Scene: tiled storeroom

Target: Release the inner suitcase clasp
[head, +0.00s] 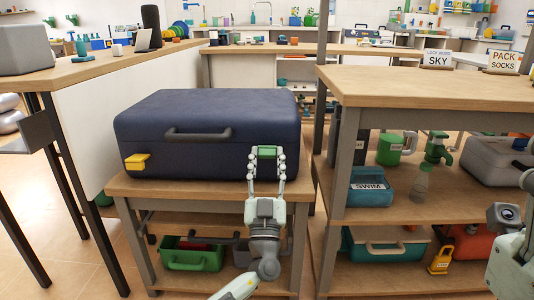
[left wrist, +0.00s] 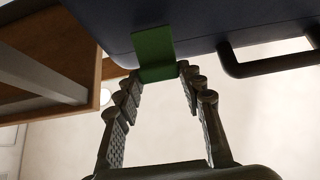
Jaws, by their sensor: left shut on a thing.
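A closed dark blue suitcase (head: 205,120) lies on a wooden stand, its handle (head: 198,135) facing me. A yellow clasp (head: 138,161) is at the left of its front and a green clasp (head: 268,152) at the right. My left gripper (head: 267,160) is at the green clasp, one finger on each side, shut on it. In the left wrist view the green clasp (left wrist: 154,50) shows as a bent tab between the fingertips (left wrist: 160,74). Part of my right arm shows at the right edge; its gripper is out of view.
The stand's top (head: 150,188) has a narrow bare strip before the suitcase. A taller shelf unit (head: 425,88) stands close on the right, a workbench (head: 100,68) on the left. Signs reading SKY (head: 437,60) and PACK SOCKS (head: 503,62) stand at the back right.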

